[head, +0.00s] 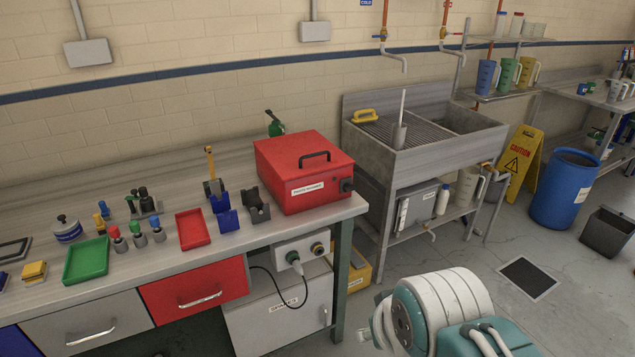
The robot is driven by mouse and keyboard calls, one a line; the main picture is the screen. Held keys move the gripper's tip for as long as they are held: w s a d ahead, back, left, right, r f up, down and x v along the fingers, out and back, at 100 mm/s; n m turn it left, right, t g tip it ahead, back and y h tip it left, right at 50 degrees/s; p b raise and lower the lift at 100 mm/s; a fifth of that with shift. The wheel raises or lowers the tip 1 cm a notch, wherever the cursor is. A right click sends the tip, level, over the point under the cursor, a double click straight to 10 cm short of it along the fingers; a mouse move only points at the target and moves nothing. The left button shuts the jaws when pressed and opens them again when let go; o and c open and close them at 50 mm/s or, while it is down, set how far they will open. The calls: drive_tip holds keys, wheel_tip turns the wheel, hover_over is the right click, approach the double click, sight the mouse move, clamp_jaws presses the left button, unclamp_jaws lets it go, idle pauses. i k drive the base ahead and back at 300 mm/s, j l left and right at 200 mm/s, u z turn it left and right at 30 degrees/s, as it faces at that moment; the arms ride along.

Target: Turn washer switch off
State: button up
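A red box with a black handle on its lid (304,172) stands at the right end of the workbench. It carries a white label that is too small to read surely but looks like "parts washer". A dark knob-like switch (347,185) sits at the right end of its front face; its setting cannot be read. My arm shows at the lower right as a white ribbed joint and teal links, well in front of the bench and apart from the red box. My gripper's fingers are not seen.
The workbench (120,270) holds a green tray (86,261), a red tray (193,229) and small tools. A plugged cable hangs from a grey socket box (302,252) under the bench. A metal sink (425,135), a yellow caution sign (524,165) and a blue barrel (565,188) stand right.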

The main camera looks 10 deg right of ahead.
sight(347, 188)
drive_tip(key=i+l, duration=0.25)
drive_tip(key=i, duration=0.15)
drive_tip(key=i+l+z, duration=0.1)
drive_tip(key=i+l, duration=0.2)
drive_tip(key=i, duration=0.1)
